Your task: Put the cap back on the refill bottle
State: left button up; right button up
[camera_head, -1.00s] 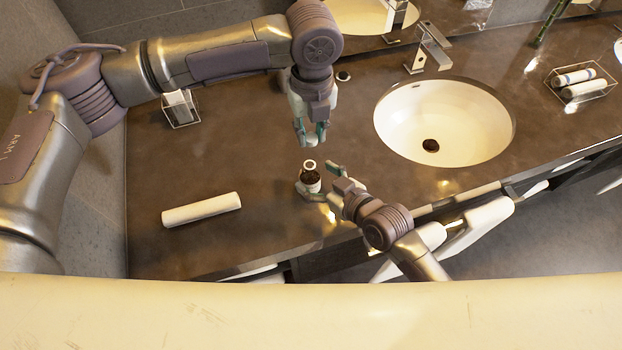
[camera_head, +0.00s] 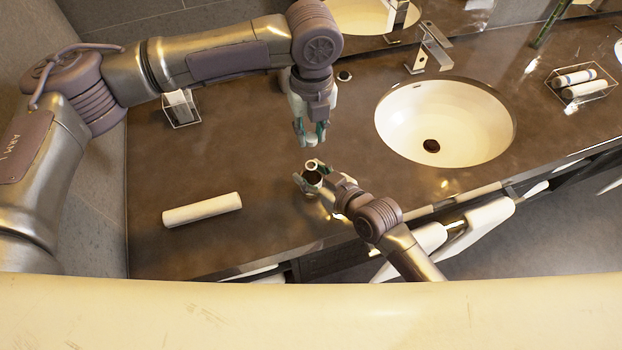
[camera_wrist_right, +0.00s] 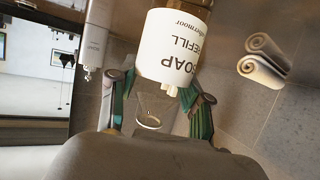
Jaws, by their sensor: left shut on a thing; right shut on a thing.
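The refill bottle (camera_head: 312,177) is small and dark brown with a pale ring at its open-looking top. It stands on the counter left of the sink in the head view. In the right wrist view, its white label (camera_wrist_right: 172,48) reads SOAP REFILL upside down. My right gripper (camera_head: 315,183) is shut on the bottle, with a finger on each side. My left gripper (camera_head: 310,133) is shut on a small whitish cap (camera_head: 311,141), held apart from the bottle and farther back. Fingers partly hide both the cap and the bottle's body.
A rolled white towel (camera_head: 202,209) lies at the counter's left front. A round sink (camera_head: 445,105) with a faucet (camera_head: 436,46) is to the right. A wire holder (camera_head: 181,108) stands at the back left, and a basket of rolls (camera_head: 556,96) at the far right.

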pick_arm(q)
send_near(311, 177)
jog(key=shift+w+f, duration=0.55)
jog(key=shift+w, duration=0.35)
jog(key=shift+f, duration=0.85)
jog(key=shift+f, duration=0.6)
jog(key=m, duration=1.6)
